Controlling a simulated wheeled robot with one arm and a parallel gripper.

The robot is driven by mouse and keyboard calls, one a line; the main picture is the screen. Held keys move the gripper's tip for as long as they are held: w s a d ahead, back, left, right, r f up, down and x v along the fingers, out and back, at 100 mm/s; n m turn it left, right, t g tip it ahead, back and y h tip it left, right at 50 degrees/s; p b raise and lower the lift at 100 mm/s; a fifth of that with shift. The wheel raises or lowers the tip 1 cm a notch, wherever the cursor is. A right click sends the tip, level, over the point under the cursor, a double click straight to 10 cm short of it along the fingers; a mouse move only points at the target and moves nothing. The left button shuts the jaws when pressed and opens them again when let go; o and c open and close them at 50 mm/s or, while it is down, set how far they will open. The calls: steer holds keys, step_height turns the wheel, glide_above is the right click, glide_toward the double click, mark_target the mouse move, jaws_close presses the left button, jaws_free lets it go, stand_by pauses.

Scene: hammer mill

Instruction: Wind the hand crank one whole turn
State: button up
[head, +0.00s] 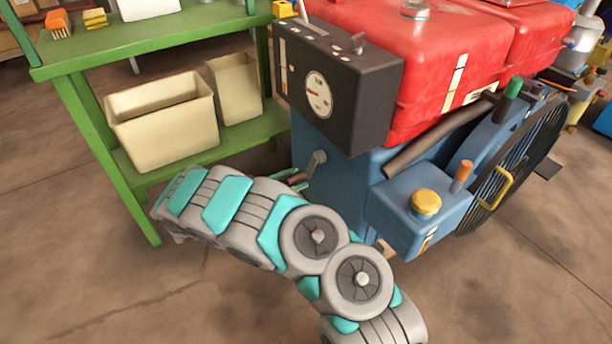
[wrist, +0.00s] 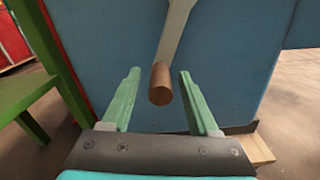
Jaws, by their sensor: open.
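The hand crank shows in the wrist view as a pale metal arm (wrist: 175,32) that hangs down in front of the blue machine side. Its brown cylindrical handle (wrist: 160,84) is at the lower end and points toward the camera. My gripper (wrist: 158,85) is open, with one green finger on each side of the handle and a gap on both sides. In the head view the crank arm (head: 317,160) shows in part at the machine's lower left side.
The blue machine (head: 340,185) carries a red housing (head: 365,60) and a black gauge box (head: 350,100). A green shelf (head: 130,160) with cream bins (head: 165,125) stands close on the left. A blue box with a yellow button (head: 425,203) juts out at right. The floor in front is open.

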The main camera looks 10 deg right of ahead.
mark_target(306, 175)
steer(key=shift+x, duration=1.9)
jaws_close()
